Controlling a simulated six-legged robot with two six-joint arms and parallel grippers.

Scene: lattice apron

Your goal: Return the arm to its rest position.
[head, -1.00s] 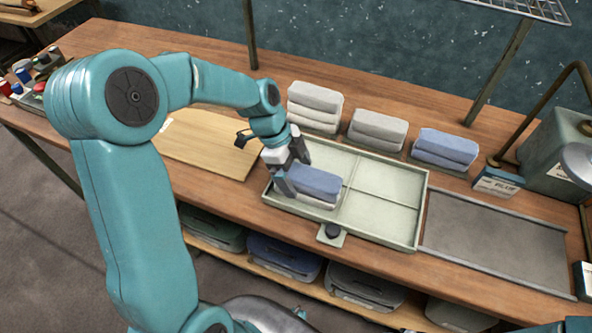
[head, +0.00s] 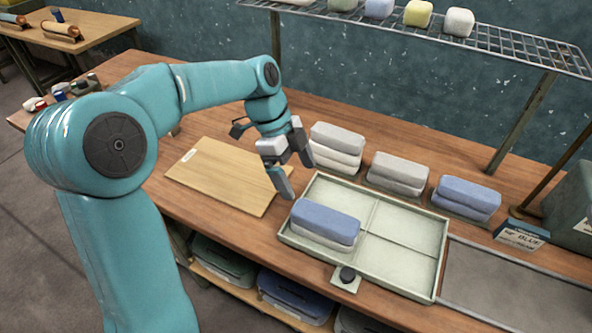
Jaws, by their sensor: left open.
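My left arm comes in from the left, and its gripper (head: 297,180) is open and empty. It hangs above the workbench, up and left of the pale green divided tray (head: 404,250). In the tray's near left compartment a folded blue cloth (head: 326,217) lies on a folded white cloth (head: 318,239). The gripper is apart from both cloths. My right gripper is not in view.
Behind the tray stand a white stack (head: 337,139), a grey stack (head: 399,170) and a blue-topped stack (head: 469,194). A wooden board (head: 222,176) lies left of the tray. A wire shelf (head: 500,42) hangs above. A grey mat (head: 510,290) lies at right.

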